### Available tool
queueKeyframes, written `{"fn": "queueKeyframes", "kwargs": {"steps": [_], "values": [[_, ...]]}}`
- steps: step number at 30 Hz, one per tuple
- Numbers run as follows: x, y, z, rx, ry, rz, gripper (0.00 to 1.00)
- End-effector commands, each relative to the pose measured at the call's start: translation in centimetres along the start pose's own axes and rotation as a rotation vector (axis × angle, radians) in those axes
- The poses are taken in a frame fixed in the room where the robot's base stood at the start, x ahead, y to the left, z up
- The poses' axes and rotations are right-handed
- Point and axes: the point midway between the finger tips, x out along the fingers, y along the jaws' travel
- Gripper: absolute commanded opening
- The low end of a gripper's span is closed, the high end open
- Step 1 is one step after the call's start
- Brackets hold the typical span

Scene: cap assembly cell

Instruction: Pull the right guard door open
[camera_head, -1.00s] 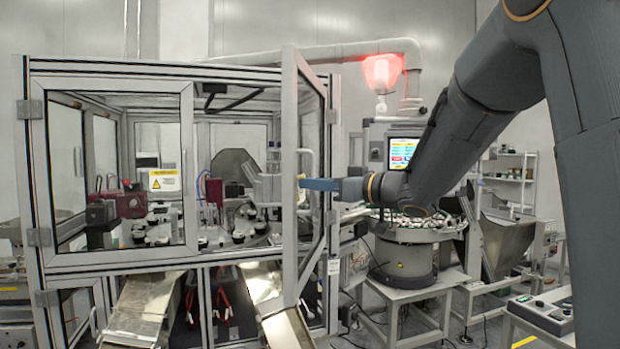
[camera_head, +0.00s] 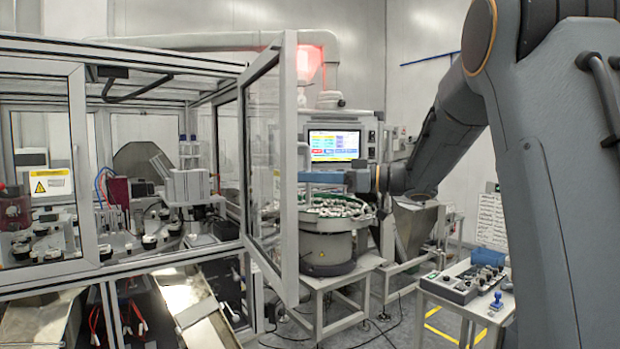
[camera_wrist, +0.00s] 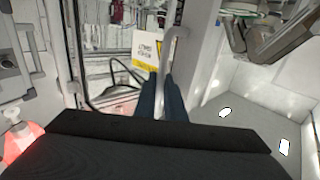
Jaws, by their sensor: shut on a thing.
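The right guard door (camera_head: 289,215), a grey metal frame with a clear pane, stands swung out from the cabinet. Its free edge is toward me, to the right of the cabinet opening. The upright bar handle (camera_head: 303,153) is on the free-edge frame, and it also shows in the wrist view (camera_wrist: 176,42). My gripper (camera_head: 306,178) is shut on this handle from the right. In the wrist view my dark blue fingers (camera_wrist: 163,78) close around the lower part of the handle. The exact contact is partly hidden between the fingers.
The left guard door (camera_head: 88,165) of the cabinet is shut and bears a yellow warning label. A bowl feeder (camera_head: 328,248) stands behind the open door, below a lit screen (camera_head: 335,145). A control-box table (camera_head: 460,300) is at lower right.

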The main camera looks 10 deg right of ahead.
Motion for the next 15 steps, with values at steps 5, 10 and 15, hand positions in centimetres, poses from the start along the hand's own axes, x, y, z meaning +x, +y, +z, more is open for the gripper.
{"fn": "queueKeyframes", "kwargs": {"steps": [5,10,15], "values": [[0.01,0.17,-0.41,-0.006,0.005,0.005,0.00],[-0.03,0.16,-0.33,-0.005,0.004,0.005,0.25],[-0.09,0.12,-0.19,-0.003,0.002,0.004,0.28]]}}
